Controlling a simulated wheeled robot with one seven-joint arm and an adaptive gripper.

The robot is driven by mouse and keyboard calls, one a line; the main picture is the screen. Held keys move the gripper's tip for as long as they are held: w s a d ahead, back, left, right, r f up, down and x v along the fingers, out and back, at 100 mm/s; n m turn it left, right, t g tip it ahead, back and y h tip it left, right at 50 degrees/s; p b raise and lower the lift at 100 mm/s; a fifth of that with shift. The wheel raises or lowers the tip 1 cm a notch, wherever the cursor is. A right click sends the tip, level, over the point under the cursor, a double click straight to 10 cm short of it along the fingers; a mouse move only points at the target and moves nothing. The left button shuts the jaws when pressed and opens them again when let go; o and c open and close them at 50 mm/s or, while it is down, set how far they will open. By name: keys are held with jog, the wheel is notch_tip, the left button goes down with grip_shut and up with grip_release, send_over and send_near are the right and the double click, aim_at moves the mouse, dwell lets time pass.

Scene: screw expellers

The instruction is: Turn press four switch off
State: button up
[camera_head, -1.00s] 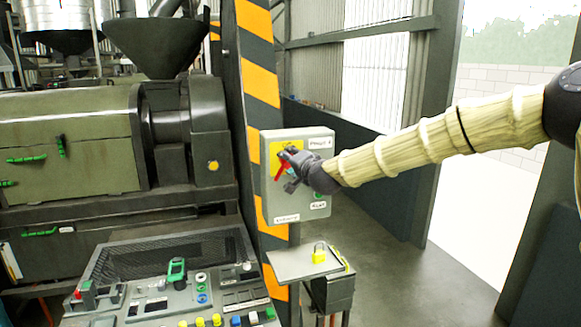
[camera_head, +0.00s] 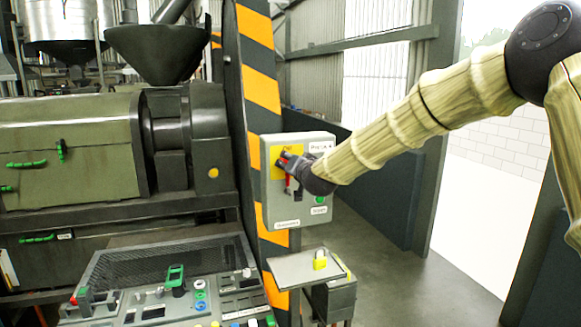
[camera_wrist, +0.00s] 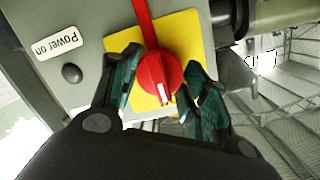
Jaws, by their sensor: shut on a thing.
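The grey switch box (camera_head: 305,213) is mounted by the striped post, with a label that appears to read "Press 4". Its red rotary switch (camera_head: 287,184) sits on a yellow plate (camera_wrist: 193,30) and is partly hidden by my gripper (camera_head: 289,167). In the wrist view the round red knob (camera_wrist: 157,78) with a white mark lies between the two fingers of my gripper (camera_wrist: 161,70), which is shut on it. A red bar runs from the knob to the picture's top. A "Power on" label (camera_wrist: 59,44) is beside the plate.
A control console (camera_head: 170,262) with knobs and buttons is at the lower left, in front of the green press (camera_head: 70,130). Open floor (camera_head: 410,290) lies to the right.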

jog(key=shift+f, duration=0.15)
jog(key=o, duration=1)
jog(key=shift+s, duration=0.1)
jog(key=v, duration=1.1)
jog(key=shift+s+d, duration=0.15)
jog(key=shift+s, duration=0.2)
